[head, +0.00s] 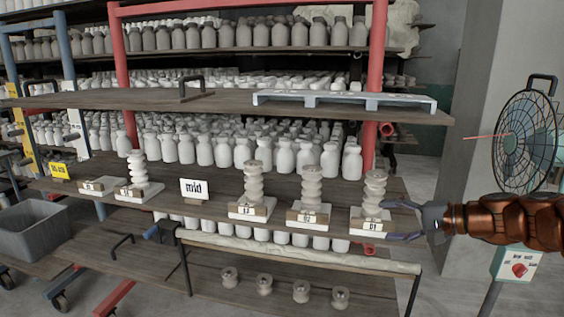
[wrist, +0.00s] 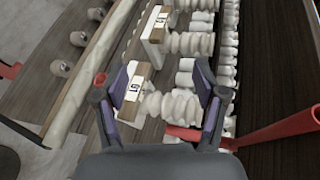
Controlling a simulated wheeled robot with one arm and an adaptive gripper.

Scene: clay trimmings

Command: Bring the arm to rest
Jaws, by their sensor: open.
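My gripper (head: 388,220) is at the right of the head view, its fingers spread and pointing left at the rightmost ribbed pale piece (head: 374,186). That piece stands upright on a white base with a numbered wooden block (head: 372,225). In the wrist view, my open gripper (wrist: 164,78) has the ribbed piece (wrist: 170,104) and its labelled block (wrist: 133,88) showing between and beyond its fingers. The fingers are not closed on it; whether they touch it, I cannot tell.
More ribbed pieces stand left along the shelf (head: 310,184) (head: 253,182) (head: 137,166). Pale bottles (head: 285,155) fill the rack behind. A red post (head: 376,60) and a caged fan (head: 526,142) are close by. A grey bin (head: 32,235) sits at left.

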